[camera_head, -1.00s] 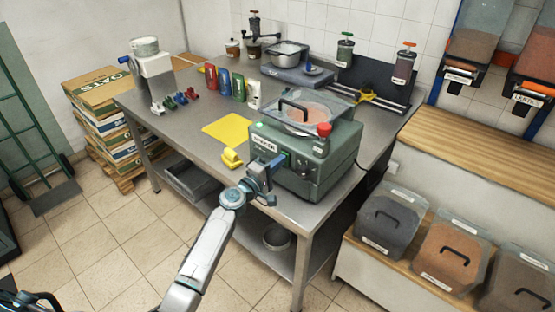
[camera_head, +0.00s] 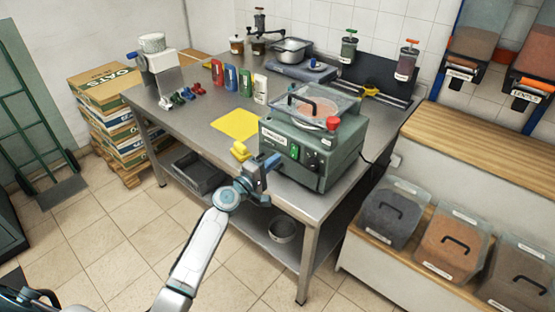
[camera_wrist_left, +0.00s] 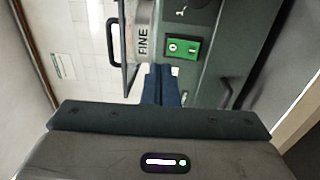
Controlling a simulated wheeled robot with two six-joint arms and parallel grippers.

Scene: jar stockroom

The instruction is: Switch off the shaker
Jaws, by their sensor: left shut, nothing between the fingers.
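The shaker (camera_head: 310,160) is a green box on the front right corner of the steel table, with a clear-lidded tray (camera_head: 318,103) on top and a red knob (camera_head: 333,123). Its green rocker switch (camera_head: 294,152) is on the front. In the left wrist view the switch (camera_wrist_left: 182,48), marked O and I, shows just beyond the fingertips, to the right. I cannot tell which side is pressed in. My left gripper (camera_head: 273,160) is shut and empty, apart from the front panel just left of the switch. Its blue fingers (camera_wrist_left: 162,85) show in the wrist view. My right gripper is out of view.
A yellow object (camera_head: 240,151) and a yellow sheet (camera_head: 235,124) lie left of the shaker. Several coloured packets (camera_head: 246,84) stand farther back. Lidded bins (camera_head: 450,245) stand on the right. The floor in front of the table is clear.

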